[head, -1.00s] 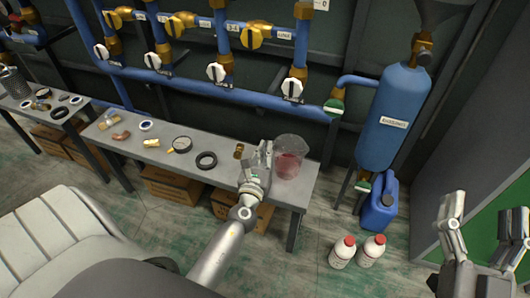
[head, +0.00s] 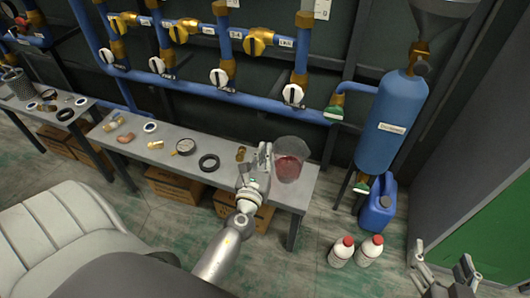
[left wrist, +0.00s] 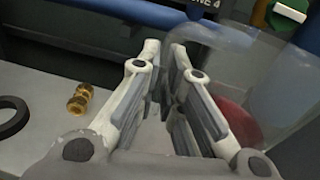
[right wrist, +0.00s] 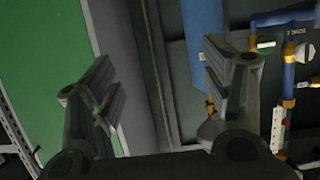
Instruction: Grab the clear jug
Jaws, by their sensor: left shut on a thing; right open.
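The clear jug (head: 291,165) holds a red liquid and stands upright near the right end of the grey bench. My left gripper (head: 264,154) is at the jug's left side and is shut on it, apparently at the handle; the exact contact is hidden. In the left wrist view, the fingers (left wrist: 164,58) are close together, with the see-through jug wall and red liquid (left wrist: 238,125) to their right. My right gripper (head: 441,262) is open and empty at the lower right, away from the bench. Its spread fingers also show in the right wrist view (right wrist: 160,72).
A brass fitting (head: 241,154), black ring (head: 209,163) and gauge (head: 184,147) lie left of the jug on the bench (head: 225,170). Blue pipes with valves run behind. A blue tank (head: 393,120), blue canister (head: 376,212) and two white bottles (head: 341,252) stand at right.

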